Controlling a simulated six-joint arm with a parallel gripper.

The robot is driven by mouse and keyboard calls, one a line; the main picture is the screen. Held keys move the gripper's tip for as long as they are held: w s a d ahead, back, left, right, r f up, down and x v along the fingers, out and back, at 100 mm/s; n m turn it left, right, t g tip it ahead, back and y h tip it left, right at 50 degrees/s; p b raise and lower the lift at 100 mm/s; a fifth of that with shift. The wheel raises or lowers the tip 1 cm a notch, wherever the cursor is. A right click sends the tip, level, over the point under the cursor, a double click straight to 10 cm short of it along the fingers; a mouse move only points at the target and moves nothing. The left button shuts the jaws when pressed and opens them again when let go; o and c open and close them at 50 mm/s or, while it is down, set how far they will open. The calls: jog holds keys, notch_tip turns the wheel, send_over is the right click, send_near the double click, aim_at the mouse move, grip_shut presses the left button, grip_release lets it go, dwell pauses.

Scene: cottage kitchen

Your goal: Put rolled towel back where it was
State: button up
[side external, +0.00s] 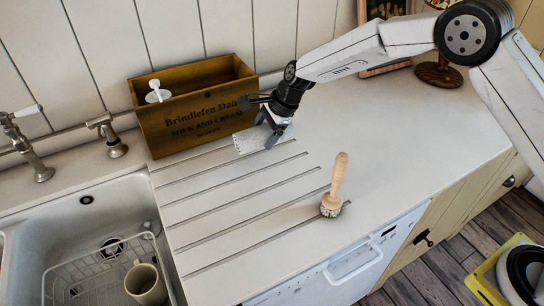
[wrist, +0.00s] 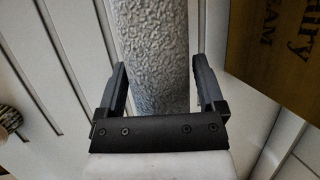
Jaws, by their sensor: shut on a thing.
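The rolled towel (wrist: 152,50) is a pale, bumpy-textured cylinder between the two black fingers of my gripper (wrist: 160,85) in the wrist view. In the side view the towel (side external: 249,141) shows as a small pale roll just in front of the wooden crate, at the back of the grooved drainboard. My gripper (side external: 271,138) points down and is shut around it. It is low at the worktop; I cannot tell if the towel touches the surface. Part of the towel is hidden by the fingers.
The wooden dairy crate (side external: 196,128) stands close behind, with a white pump top (side external: 156,92) in it. The sink at left holds a wire basket (side external: 85,275) and mug (side external: 145,283). The right worktop is clear.

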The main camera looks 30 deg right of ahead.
aim_at(263, 142)
jog(key=shift+w+f, duration=0.1)
jog(key=shift+w+a+f, duration=0.1)
jog(key=shift+w+f, duration=0.1)
jog(key=shift+f, duration=1.6)
jog(key=shift+f, duration=0.15)
jog(key=o, duration=1.1)
jog(key=shift+v, duration=6.2)
